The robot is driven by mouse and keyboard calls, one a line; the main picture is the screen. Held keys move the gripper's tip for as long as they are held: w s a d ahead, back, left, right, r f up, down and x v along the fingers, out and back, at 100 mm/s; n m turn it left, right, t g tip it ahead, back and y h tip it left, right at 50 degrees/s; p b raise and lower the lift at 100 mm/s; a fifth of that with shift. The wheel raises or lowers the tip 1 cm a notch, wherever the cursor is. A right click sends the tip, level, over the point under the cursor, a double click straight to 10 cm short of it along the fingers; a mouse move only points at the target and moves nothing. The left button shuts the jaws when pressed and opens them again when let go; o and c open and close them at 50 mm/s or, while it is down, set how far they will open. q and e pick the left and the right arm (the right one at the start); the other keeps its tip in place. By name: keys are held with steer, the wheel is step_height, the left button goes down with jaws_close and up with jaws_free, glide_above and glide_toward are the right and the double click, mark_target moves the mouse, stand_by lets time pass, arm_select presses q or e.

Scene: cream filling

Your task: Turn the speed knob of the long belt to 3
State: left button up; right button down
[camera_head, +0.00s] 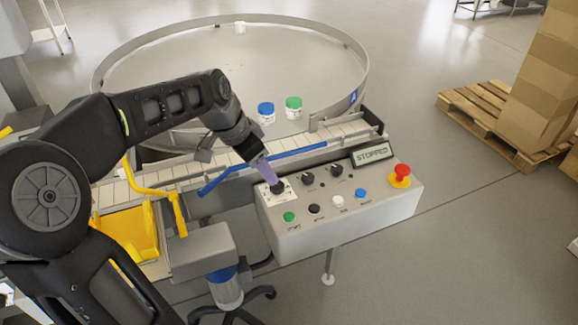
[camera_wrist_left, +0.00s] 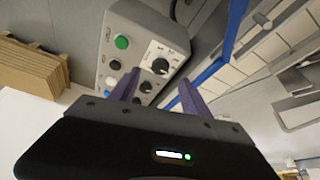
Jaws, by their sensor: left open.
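The grey control box (camera_head: 345,215) carries several black knobs. The leftmost knob (camera_head: 278,187) sits on a white dial plate; it also shows in the left wrist view, where the knob (camera_wrist_left: 160,66) has a pale pointer mark. The dial's numbers are too small to read. My left gripper (camera_head: 268,176) comes down from the upper left onto this knob in the head view. In the left wrist view the purple fingers (camera_wrist_left: 157,80) are apart, with the knob showing between and just beyond their tips. I cannot tell whether they touch it. My right gripper is not in view.
A display (camera_head: 372,153) reads STOPPED. A red emergency button (camera_head: 400,174) and green (camera_head: 289,216), black, white and blue buttons are on the box. The belt (camera_head: 225,160) runs behind it, beside a round table (camera_head: 180,65) with blue-lidded (camera_head: 266,110) and green-lidded jars (camera_head: 293,105).

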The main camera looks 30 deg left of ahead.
mark_target(277, 188)
arm_select(q)
steer(key=shift+w+x, duration=0.2)
steer(key=shift+x, duration=1.8)
steer(key=shift+w+x, duration=0.15)
steer(key=shift+x, duration=1.9)
steer(key=shift+r, duration=0.2)
jaws_close()
